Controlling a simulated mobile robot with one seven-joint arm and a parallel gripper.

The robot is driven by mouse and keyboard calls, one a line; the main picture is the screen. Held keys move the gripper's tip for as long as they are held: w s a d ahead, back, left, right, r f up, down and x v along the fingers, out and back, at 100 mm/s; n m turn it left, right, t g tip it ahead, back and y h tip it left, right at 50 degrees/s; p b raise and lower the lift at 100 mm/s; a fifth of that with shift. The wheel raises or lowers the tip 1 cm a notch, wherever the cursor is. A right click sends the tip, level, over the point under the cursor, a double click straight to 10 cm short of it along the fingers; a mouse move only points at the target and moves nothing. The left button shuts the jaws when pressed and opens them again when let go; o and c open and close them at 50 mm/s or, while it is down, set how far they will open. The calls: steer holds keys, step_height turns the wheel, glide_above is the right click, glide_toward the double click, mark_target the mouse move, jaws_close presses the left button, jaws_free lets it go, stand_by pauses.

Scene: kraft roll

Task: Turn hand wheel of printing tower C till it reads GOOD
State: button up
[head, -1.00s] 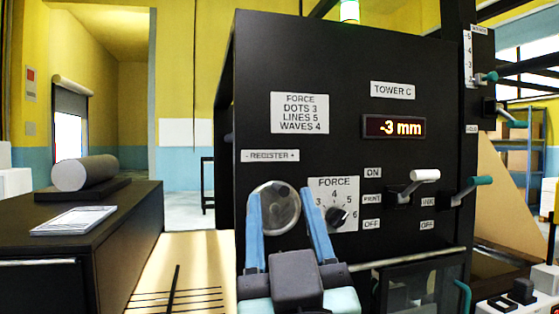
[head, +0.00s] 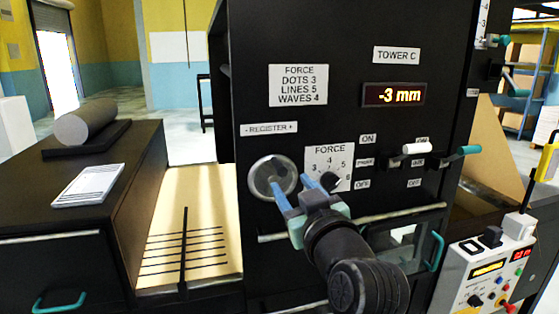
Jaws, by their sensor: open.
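The black face of printing tower C (head: 340,40) fills the middle of the head view. Its display (head: 394,94) reads -3 mm. The round silver hand wheel (head: 262,172) sits under the label marked - REGISTER + (head: 269,128). My gripper (head: 288,180) is open in front of the panel, its blue fingers pointing at it. The left finger overlaps the wheel, and the right finger is to the wheel's right, by the FORCE dial plate (head: 330,158). I cannot tell whether either finger touches the wheel.
White and teal levers (head: 418,148) stick out right of the FORCE dial. A rail (head: 420,209) runs below. A black cabinet (head: 60,222) with a grey roll (head: 86,122) stands left. A control box (head: 490,270) is at lower right.

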mark_target(284, 174)
steer(key=p+x, duration=0.2)
steer(key=x, duration=0.7)
steer(key=shift+p, duration=0.35)
jaws_close()
